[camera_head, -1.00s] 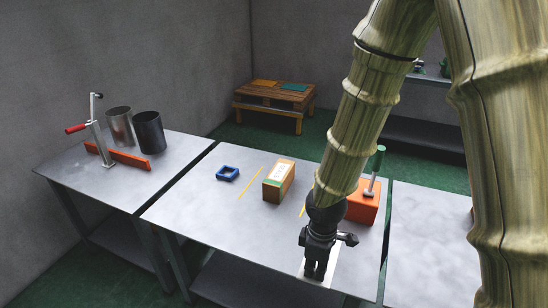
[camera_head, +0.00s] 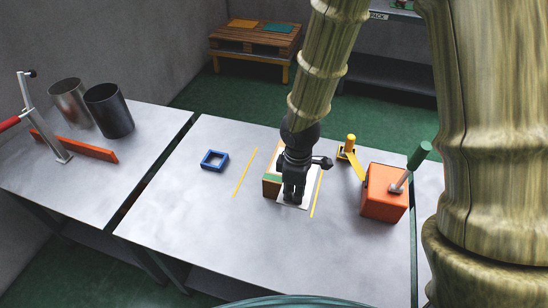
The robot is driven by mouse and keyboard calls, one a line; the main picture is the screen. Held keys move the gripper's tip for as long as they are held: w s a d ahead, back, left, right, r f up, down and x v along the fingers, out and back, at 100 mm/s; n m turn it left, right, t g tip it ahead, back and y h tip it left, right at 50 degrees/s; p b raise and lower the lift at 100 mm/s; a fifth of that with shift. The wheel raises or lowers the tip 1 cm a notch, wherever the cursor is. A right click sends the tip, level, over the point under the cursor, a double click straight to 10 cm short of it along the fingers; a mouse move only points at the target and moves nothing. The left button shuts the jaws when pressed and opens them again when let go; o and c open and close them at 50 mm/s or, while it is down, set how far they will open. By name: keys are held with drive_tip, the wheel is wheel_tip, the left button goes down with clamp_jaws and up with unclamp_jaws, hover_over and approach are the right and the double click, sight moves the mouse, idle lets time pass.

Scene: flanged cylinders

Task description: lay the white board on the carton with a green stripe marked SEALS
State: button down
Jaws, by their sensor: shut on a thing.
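My gripper (camera_head: 292,198) points down and is shut on the white board (camera_head: 311,190), near its front edge. The board looks flat and its middle is partly hidden by my gripper and wrist. The brown carton with a green stripe (camera_head: 270,189) stands on the middle table, and only its left part shows beside my gripper. The SEALS marking is hidden. The board overlaps the carton in this view; I cannot tell whether it touches the carton's top or is just above it.
Yellow lines (camera_head: 245,172) flank the carton on the grey table (camera_head: 205,235). A blue square frame (camera_head: 214,161) lies to the left. An orange block with a green-handled lever (camera_head: 384,194) and a yellow device (camera_head: 351,160) stand to the right. The table's front left is clear.

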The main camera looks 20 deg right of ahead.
drive_tip(key=w+p, duration=0.1)
drive_tip(key=w, duration=0.2)
drive_tip(key=w+p, duration=0.1)
drive_tip(key=w, duration=0.3)
drive_tip(key=w+p, duration=0.1)
drive_tip(key=w, duration=0.3)
drive_tip(key=shift+w+a+f+p, duration=0.1)
drive_tip(key=shift+a+f+p, duration=0.25)
drive_tip(key=shift+f+p, duration=0.05)
drive_tip(key=shift+w+a+f, duration=0.1)
drive_tip(key=shift+w+f, duration=0.05)
drive_tip(key=shift+w, duration=0.35)
drive_tip(key=shift+w+a+f, duration=0.1)
drive_tip(key=shift+w, duration=0.4)
drive_tip(key=shift+w+p, duration=0.35)
drive_tip(key=shift+p, duration=0.05)
drive_tip(key=shift+s+f+p, duration=0.25)
drive_tip(key=shift+f+p, duration=0.25)
drive_tip(key=shift+f, duration=0.35)
drive_tip(key=shift+f+p, duration=0.3)
drive_tip(key=shift+f, duration=0.6)
drive_tip(key=shift+w+f, duration=0.1)
drive_tip(key=c, duration=1.5)
unclamp_jaws()
drive_tip(key=shift+o, duration=0.2)
